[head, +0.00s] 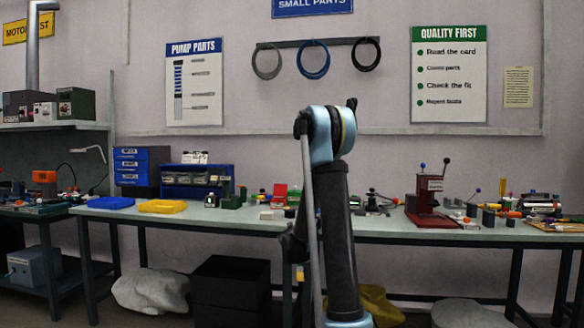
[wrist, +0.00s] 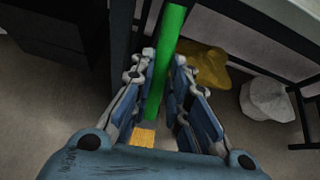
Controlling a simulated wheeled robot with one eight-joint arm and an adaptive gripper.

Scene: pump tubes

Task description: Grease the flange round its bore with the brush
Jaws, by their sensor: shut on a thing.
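In the wrist view my gripper (wrist: 164,60) has its fingers on either side of a long, plain green bar (wrist: 174,28) and is shut on it. The bar looks like a handle, perhaps the brush's. It runs from between the fingers past the tips to the top edge of the picture. I cannot make out any bristles. In the head view my arm stands in front of the bench and hides the gripper. I cannot pick out the flange or its bore among the small parts on the bench.
The long workbench (head: 262,228) carries a blue tray (head: 111,203), a yellow tray (head: 163,207), a blue parts rack (head: 197,181) and a red press (head: 428,200). Black bins (head: 231,288) stand below. A yellow cloth (wrist: 204,66) and a white sack (wrist: 267,100) lie on the floor.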

